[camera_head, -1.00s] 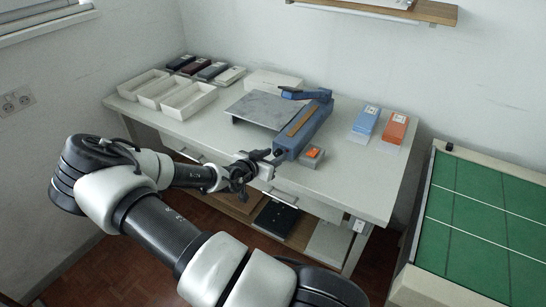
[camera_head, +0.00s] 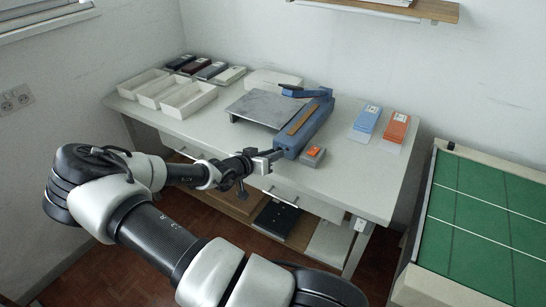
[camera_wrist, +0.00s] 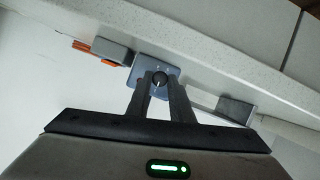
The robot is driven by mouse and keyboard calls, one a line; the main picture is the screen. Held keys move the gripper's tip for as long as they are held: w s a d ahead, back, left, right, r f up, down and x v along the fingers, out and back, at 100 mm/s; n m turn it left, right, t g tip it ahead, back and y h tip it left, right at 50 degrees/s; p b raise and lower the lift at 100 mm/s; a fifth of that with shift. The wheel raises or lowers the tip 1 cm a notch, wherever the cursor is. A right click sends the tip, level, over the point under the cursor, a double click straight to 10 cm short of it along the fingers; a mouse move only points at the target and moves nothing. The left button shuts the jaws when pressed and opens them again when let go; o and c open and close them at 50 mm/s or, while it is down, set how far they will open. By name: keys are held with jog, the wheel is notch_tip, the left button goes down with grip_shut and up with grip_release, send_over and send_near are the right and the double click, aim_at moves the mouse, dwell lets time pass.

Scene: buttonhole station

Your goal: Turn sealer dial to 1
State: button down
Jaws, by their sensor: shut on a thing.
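The blue sealer (camera_head: 304,129) stands on the white table with its long arm pointing to the back. Its front end face (camera_wrist: 143,68) shows in the wrist view with a round black dial (camera_wrist: 159,79) on it. A pale mark is visible on the dial, but the numbers are too small to read. My gripper (camera_head: 278,152) is at the sealer's front end. In the wrist view my gripper (camera_wrist: 160,88) has its two fingers on either side of the dial, shut on it. In the head view the dial is hidden by the gripper.
White trays (camera_head: 188,101) stand at the left, blue and orange packs (camera_head: 396,128) at the right. The table's front edge runs below my gripper.

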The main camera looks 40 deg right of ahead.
jog(key=shift+w, duration=0.1)
dwell(0.3)
jog(key=c, duration=1.6)
grip_release()
jog(key=shift+o, duration=0.2)
jog(key=p+v, duration=0.3)
jog(key=v, duration=1.4)
jog(key=shift+a, duration=0.25)
